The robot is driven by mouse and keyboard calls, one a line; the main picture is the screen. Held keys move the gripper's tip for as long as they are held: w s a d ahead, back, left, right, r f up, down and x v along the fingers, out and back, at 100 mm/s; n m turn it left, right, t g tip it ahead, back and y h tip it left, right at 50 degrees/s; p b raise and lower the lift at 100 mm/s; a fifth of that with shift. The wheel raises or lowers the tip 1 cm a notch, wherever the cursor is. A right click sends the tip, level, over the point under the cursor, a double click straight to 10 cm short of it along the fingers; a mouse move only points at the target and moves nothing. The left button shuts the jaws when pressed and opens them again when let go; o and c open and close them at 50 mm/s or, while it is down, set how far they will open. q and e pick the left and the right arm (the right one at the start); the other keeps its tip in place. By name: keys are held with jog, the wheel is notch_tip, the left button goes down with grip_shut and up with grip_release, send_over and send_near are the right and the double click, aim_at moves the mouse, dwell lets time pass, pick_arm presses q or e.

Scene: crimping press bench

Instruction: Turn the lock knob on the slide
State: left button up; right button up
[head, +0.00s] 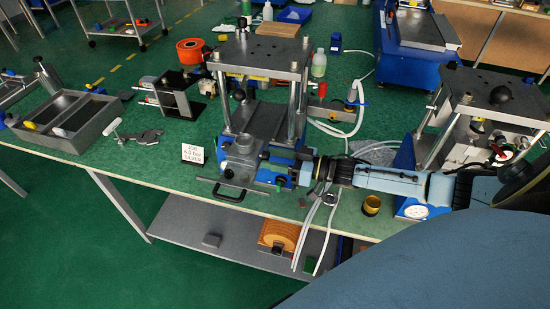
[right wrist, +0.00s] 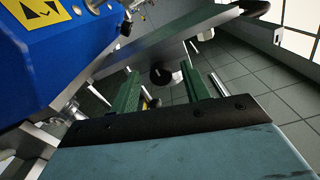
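The press (head: 262,80) stands mid-bench, with a grey slide (head: 242,165) and a front bar handle (head: 230,192). My right gripper (head: 272,168) reaches in from the right and is at the slide's right side. In the right wrist view its two green fingers (right wrist: 161,88) stand apart. A round black knob (right wrist: 162,75) with a light mark shows in the gap between them, near the tips; I cannot tell whether either finger touches it. In the head view I cannot make this knob out clearly beside the gripper. My left gripper is not in view.
A small sign (head: 192,156) stands left of the slide. A grey divided tray (head: 68,120) and a clamp (head: 140,136) lie further left. A brass cup (head: 371,204) and pale hoses (head: 318,215) are near my right arm. A second press (head: 485,100) stands at right.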

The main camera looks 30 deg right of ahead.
jog(key=v, duration=1.3)
jog(key=shift+d+b, duration=0.15)
jog(key=shift+b, duration=0.15)
